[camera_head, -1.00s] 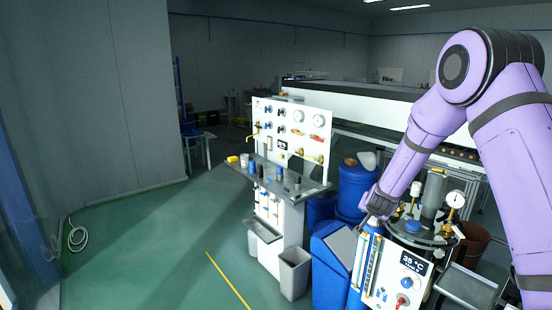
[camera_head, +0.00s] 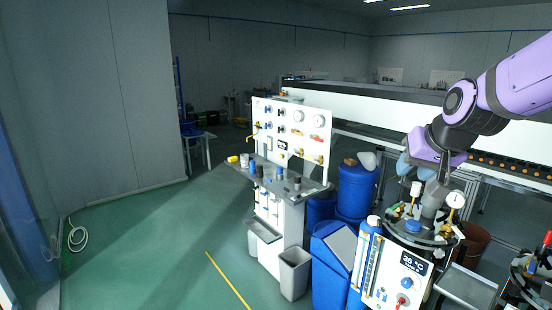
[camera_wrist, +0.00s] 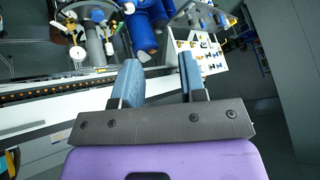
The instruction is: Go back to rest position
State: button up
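My purple arm reaches in from the upper right in the head view. My gripper (camera_head: 424,160) is raised above and behind the top of the panel fixture with the temperature display (camera_head: 410,262). In the wrist view my gripper (camera_wrist: 162,80) shows two blue-grey fingers spread wide apart, with nothing between them. The fixture carries a round gauge (camera_head: 455,200), a grey cylinder and a red knob.
A white panel stand (camera_head: 290,135) with valves and gauges stands at the centre. Blue barrels (camera_head: 357,190) and a grey bin (camera_head: 294,272) are close to the fixture. A long white machine (camera_head: 400,112) runs behind. Green floor at the left is clear, apart from a coiled hose (camera_head: 77,238).

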jog(key=s+d+r+n+g+h, duration=0.1)
jog(key=s+d+r+n+g, duration=0.1)
jog(key=s, duration=2)
jog(key=shift+s, duration=0.25)
